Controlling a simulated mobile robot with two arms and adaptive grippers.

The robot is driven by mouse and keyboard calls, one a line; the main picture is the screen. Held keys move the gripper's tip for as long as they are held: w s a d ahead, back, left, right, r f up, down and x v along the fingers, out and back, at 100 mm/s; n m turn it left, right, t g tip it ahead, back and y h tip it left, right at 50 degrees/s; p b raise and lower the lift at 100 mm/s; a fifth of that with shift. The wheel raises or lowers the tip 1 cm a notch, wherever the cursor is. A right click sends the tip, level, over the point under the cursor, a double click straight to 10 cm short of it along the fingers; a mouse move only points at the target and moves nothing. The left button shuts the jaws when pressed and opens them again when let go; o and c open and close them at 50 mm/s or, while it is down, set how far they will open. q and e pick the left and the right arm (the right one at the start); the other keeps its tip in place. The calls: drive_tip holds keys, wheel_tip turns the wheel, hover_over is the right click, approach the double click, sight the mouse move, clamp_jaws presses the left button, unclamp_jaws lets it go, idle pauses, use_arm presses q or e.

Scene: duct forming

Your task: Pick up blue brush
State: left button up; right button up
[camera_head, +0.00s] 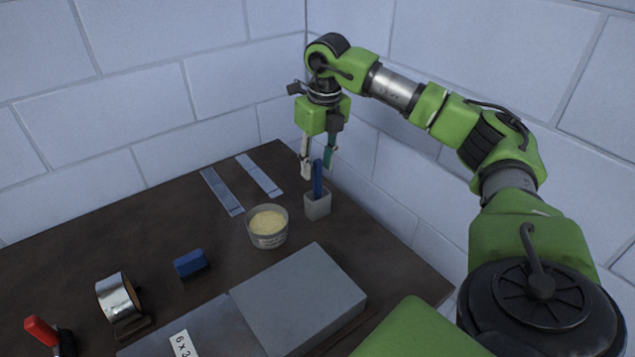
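The blue brush (318,180) stands upright in a small light grey square cup (318,207) near the table's back right corner. Only its upper blue part shows; its lower end is hidden in the cup. My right gripper (317,168) points down from above the cup. Its two fingers are apart, one to each side of the brush's top in the picture. I cannot tell whether either finger touches the brush. My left gripper is not in view.
A tub of pale yellow material (268,226) stands just left of the cup. Two flat strips (222,191) lie behind it. A grey block (300,298), a blue block (190,263), a tape roll (117,298) and a red-handled tool (41,331) are nearer. White block walls close the back and right.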

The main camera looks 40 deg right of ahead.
sight(316, 178)
drive_tip(key=f, duration=0.1)
drive_tip(key=f+p, duration=0.1)
drive_tip(key=f, duration=0.2)
drive_tip(key=shift+w+d+f, duration=0.1)
drive_tip(key=shift+w+d, duration=0.1)
drive_tip(key=shift+w, duration=0.15)
drive_tip(key=shift+w+f+p, duration=0.1)
drive_tip(key=shift+f+p, duration=0.2)
drive_tip(key=shift+f, duration=0.2)
clamp_jaws()
